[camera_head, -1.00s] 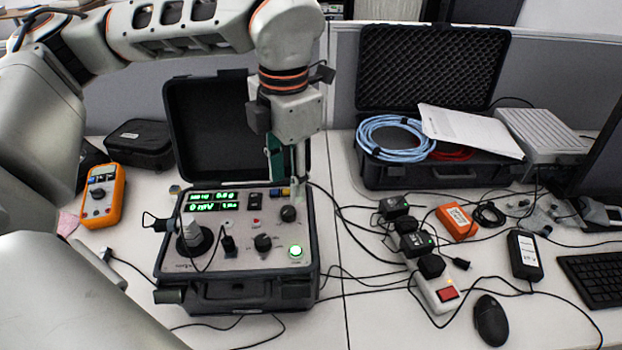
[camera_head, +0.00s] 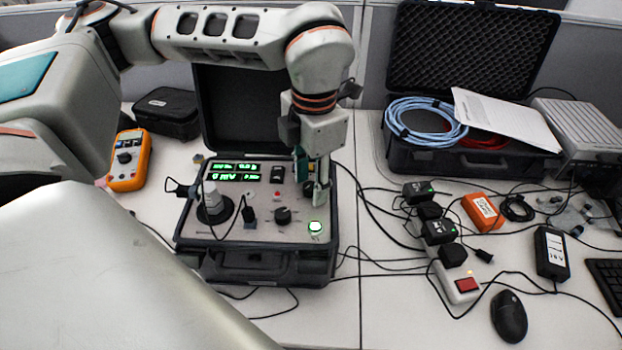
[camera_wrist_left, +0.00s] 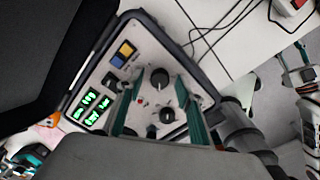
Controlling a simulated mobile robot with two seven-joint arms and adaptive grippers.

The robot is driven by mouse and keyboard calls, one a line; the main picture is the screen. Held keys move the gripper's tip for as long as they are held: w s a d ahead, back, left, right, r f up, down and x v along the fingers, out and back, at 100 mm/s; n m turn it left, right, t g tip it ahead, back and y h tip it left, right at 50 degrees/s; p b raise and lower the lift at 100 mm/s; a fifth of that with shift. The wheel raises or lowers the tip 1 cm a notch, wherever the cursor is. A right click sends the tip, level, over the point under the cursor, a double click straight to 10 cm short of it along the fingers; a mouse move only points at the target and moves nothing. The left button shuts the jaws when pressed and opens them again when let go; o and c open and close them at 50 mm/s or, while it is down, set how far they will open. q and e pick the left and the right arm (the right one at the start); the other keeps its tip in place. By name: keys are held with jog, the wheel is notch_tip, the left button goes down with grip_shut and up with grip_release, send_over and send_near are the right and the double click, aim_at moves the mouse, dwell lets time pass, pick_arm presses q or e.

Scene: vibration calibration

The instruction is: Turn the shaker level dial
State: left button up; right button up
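The shaker unit (camera_head: 265,232) is an open black case with a grey panel and green displays. A black dial (camera_head: 308,188) sits at the panel's upper right. It also shows in the left wrist view (camera_wrist_left: 160,77). A second black dial (camera_head: 283,215) sits nearer the panel's front; the left wrist view shows it too (camera_wrist_left: 167,115). I cannot read which is the level dial. My left gripper (camera_head: 318,192) is low over the upper-right dial and partly hides it. In the left wrist view its fingers are apart, one on each side of this dial; contact cannot be told.
A shaker head (camera_head: 212,205) with a cable stands at the panel's left. A lit green button (camera_head: 316,227) is at the panel's right front. The raised lid (camera_head: 240,110) stands behind. A power strip (camera_head: 460,283) and cables lie to the right, an orange multimeter (camera_head: 129,160) to the left.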

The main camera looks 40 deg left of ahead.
pick_arm(q)
jog(key=c, duration=0.8)
grip_shut()
pick_arm(e)
jog(key=shift+s+a+f, duration=0.1)
jog(key=shift+s+f, duration=0.3)
jog(key=shift+s, duration=0.15)
pick_arm(q)
jog(key=shift+r, duration=0.1)
